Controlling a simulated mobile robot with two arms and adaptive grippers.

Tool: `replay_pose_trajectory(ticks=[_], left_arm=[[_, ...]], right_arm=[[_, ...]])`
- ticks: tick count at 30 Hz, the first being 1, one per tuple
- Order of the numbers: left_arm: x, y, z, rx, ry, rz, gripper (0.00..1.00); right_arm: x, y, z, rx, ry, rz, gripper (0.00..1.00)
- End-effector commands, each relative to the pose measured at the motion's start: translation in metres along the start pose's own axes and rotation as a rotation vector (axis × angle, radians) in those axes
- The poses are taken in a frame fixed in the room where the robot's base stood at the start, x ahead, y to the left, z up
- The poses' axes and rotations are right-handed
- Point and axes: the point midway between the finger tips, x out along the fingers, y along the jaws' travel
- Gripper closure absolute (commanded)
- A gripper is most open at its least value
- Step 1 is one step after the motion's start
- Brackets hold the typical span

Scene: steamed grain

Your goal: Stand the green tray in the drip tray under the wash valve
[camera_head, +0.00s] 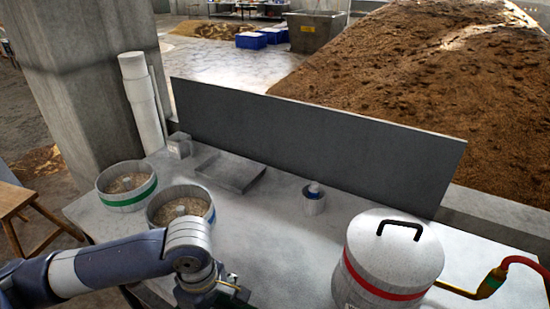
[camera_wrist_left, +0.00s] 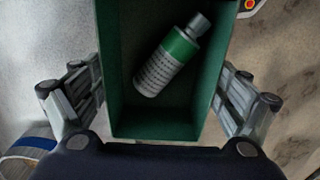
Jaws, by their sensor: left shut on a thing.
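The green tray (camera_wrist_left: 122,118) is a deep, open box in the left wrist view. A grey bottle (camera_wrist_left: 167,62) with a green band lies slanted inside it. My left gripper (camera_wrist_left: 160,90) has a finger on each side of the tray and is shut on it. In the head view my left gripper (camera_head: 222,294) is low at the table's front edge, and the tray is mostly hidden there. A shallow grey tray (camera_head: 230,172), apparently the drip tray, lies empty on the table before the back panel. I cannot make out the wash valve for certain. My right gripper is out of view.
Tubs of grain with a green band (camera_head: 127,187) and a blue band (camera_head: 181,207) stand left. A lidded red-banded can (camera_head: 390,262) and a red hose (camera_head: 525,262) are right. The grey panel (camera_head: 310,140) closes the back.

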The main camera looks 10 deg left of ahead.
Motion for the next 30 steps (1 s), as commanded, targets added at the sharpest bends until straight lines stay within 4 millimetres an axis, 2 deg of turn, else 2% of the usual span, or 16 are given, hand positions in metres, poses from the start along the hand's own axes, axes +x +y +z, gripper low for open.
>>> replay_pose_trajectory(ticks=[5, 8, 21, 27, 30], left_arm=[[-0.006, 0.002, -0.001, 0.075, 0.000, 0.003, 0.46], [-0.013, 0.005, -0.002, 0.194, 0.001, 0.005, 0.46], [-0.058, 0.014, -0.009, 0.964, 0.002, 0.003, 0.46], [-0.073, 0.016, -0.011, 1.215, 0.002, 0.004, 0.46], [-0.077, 0.016, -0.012, 1.286, 0.002, 0.002, 0.46]], right_arm=[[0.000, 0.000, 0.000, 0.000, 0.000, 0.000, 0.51], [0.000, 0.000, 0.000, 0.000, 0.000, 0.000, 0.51], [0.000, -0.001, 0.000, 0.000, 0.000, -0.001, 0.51], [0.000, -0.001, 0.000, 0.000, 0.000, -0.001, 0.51], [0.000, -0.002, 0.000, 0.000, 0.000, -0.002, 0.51]])
